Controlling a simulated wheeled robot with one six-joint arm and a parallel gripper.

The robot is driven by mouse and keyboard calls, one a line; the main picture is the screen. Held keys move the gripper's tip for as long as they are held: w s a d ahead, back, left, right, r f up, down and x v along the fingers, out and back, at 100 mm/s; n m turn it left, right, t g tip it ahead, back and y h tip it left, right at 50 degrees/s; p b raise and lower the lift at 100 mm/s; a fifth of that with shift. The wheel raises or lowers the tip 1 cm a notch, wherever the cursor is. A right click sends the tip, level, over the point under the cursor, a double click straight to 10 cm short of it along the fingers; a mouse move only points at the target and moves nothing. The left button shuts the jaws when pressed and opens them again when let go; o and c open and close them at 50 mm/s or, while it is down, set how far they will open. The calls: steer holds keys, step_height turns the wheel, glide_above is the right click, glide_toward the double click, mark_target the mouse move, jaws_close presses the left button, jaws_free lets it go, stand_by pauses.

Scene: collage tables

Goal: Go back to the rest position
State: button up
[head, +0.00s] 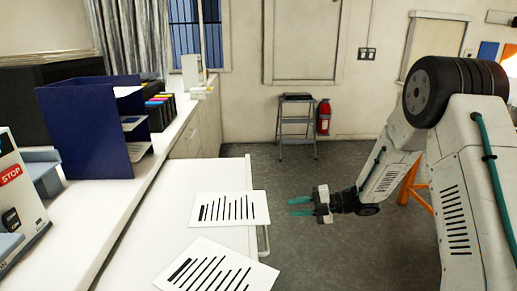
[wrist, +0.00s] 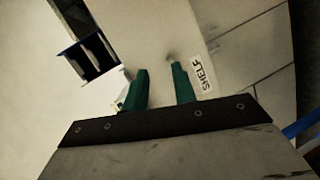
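My gripper (head: 301,207) hangs above the grey floor, to the right of the white surface with the printed sheets. Its two teal fingers point left and are apart, with nothing visible between them. In the wrist view my gripper (wrist: 160,88) also shows two separate green fingers and an empty gap. My arm reaches in from the right side of the head view, bent at a dark elbow joint.
Two striped sheets (head: 230,208) (head: 217,271) lie on the white surface (head: 165,220). A navy file holder (head: 85,135) stands on the counter at left. A step stool (head: 296,122) and red extinguisher (head: 323,117) stand by the back wall. A "SHELF" label (wrist: 207,72) shows in the wrist view.

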steer(key=w+d+m+t+h, duration=0.4)
steer(key=d+m+t+h, duration=0.1)
steer(key=d+m+h, duration=0.65)
steer(key=s+d+r+m+g+h, duration=0.3)
steer(key=s+d+r+m+h, duration=0.4)
steer(key=s+m, duration=0.3)
steer(key=s+a+r+m+g+y, duration=0.1)
steer(key=s+a+r+m, duration=0.2)
steer(key=s, duration=0.8)
steer(key=s+a+r+m+g+y, duration=0.1)
steer(key=s+r, duration=0.4)
steer(key=s, duration=0.6)
steer(key=s+a+r+m+g+y, duration=0.2)
steer(key=s+a+r+m, duration=0.3)
steer(key=s, duration=0.6)
steer(key=shift+s, duration=0.3)
